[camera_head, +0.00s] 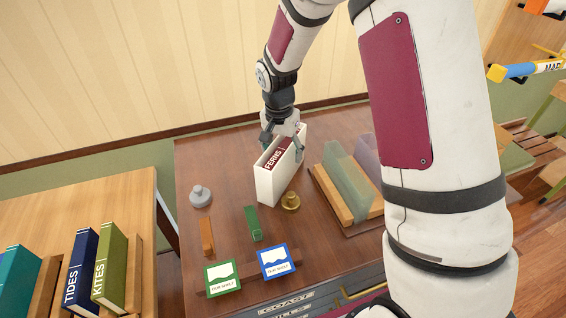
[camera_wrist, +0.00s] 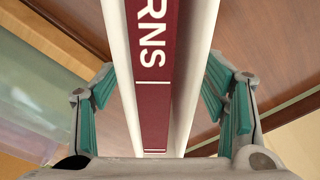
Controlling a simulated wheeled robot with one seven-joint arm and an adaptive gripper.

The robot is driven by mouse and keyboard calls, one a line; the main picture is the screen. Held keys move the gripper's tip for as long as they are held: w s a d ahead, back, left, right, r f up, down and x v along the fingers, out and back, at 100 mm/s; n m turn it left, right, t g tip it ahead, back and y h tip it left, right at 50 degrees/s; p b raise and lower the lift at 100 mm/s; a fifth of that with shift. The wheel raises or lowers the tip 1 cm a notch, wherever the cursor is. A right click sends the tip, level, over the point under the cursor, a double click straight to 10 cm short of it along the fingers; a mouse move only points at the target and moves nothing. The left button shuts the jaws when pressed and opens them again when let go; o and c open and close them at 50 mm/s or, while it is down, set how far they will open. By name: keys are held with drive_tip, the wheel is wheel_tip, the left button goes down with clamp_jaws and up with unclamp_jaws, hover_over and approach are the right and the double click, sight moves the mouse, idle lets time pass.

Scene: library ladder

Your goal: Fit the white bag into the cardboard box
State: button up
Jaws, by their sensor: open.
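No white bag or cardboard box shows in either view. A white open-topped slipcase (camera_head: 268,186) stands on the brown desk with a dark red book (camera_head: 277,153), lettered like "FERNS", inside it. My gripper (camera_head: 283,143) is over the slipcase's far end. In the wrist view the book's red spine (camera_wrist: 155,90) lies between the two white slipcase walls (camera_wrist: 122,70). The teal-padded fingers of my gripper (camera_wrist: 163,105) are spread, one on each side of the slipcase; a gap shows beside the walls. Contact with them cannot be told.
A brass knob-like weight (camera_head: 290,201) stands close right of the slipcase, a grey one (camera_head: 200,196) to its left. Green (camera_head: 253,223) and orange (camera_head: 207,236) blocks lie in front, near two small signs. A wooden rack with translucent panels (camera_head: 347,180) stands right.

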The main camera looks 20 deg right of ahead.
drive_tip(key=shift+f, duration=0.7)
drive_tip(key=c, duration=1.4)
drive_tip(key=shift+o, duration=0.2)
drive_tip(key=shift+w, duration=0.1)
wheel_tip(320, 180, up, 10)
drive_tip(key=shift+f+b, duration=0.1)
drive_tip(key=shift+b, duration=0.45)
drive_tip(key=w+f+n, duration=0.1)
drive_tip(key=n, duration=0.1)
drive_tip(key=w+f+n, duration=0.1)
drive_tip(key=f+n, duration=0.1)
drive_tip(key=w+f+n, duration=0.1)
drive_tip(key=n, duration=0.2)
drive_tip(key=shift+f+y, duration=0.25)
drive_tip(key=shift+y, duration=0.15)
drive_tip(key=shift+w+a+f+n, duration=0.1)
drive_tip(key=shift+w+f+n, duration=0.25)
drive_tip(key=shift+f+n, duration=0.45)
drive_tip(key=shift+r, duration=0.3)
